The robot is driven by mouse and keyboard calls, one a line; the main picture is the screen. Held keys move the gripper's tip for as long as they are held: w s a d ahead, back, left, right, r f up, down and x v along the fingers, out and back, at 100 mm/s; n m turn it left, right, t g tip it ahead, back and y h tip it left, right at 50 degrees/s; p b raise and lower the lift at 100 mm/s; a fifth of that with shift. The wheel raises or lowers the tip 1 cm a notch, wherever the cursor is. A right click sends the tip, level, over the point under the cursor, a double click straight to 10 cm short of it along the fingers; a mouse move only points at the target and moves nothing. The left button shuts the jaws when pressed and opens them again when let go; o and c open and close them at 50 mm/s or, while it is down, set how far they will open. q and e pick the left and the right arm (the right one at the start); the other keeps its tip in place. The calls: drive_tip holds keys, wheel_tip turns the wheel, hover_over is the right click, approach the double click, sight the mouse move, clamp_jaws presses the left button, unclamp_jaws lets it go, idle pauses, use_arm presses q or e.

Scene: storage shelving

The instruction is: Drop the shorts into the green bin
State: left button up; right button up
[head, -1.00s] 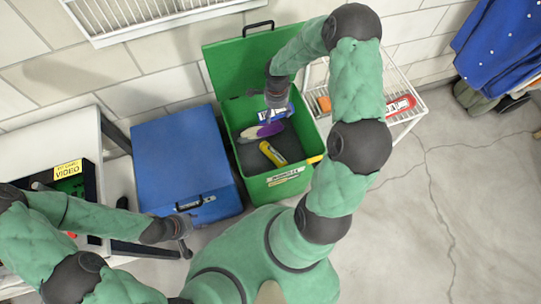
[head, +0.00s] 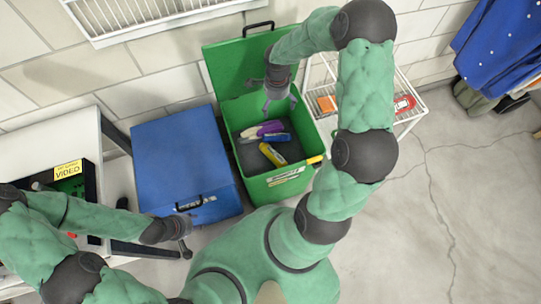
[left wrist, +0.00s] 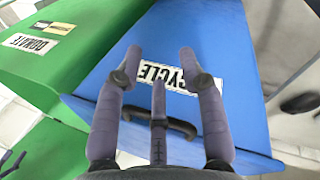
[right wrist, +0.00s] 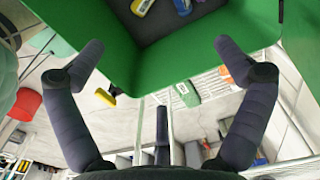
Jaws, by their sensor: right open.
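The green bin (head: 293,183) stands open against the wall, with its lid up behind it. Inside on the dark floor lie a blue item (head: 277,139), a purple item (head: 268,127) and a yellow item (head: 272,154). I cannot make out which of these, if any, is the shorts. My right gripper (head: 280,98) is over the rear of the bin, open and empty. In the right wrist view its fingers (right wrist: 160,60) are spread with nothing between them. My left gripper (head: 185,247) is in front of the blue bin; its fingers (left wrist: 160,60) are apart and empty.
A closed blue bin (head: 180,155) stands left of the green one. A white wire rack (head: 385,80) with an orange item (head: 327,104) and a red item (head: 404,104) is at the right. Blue dotted clothing (head: 505,50) hangs at the far right.

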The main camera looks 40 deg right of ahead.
wheel_tip(320, 180, up, 7)
idle(0.3)
idle(0.5)
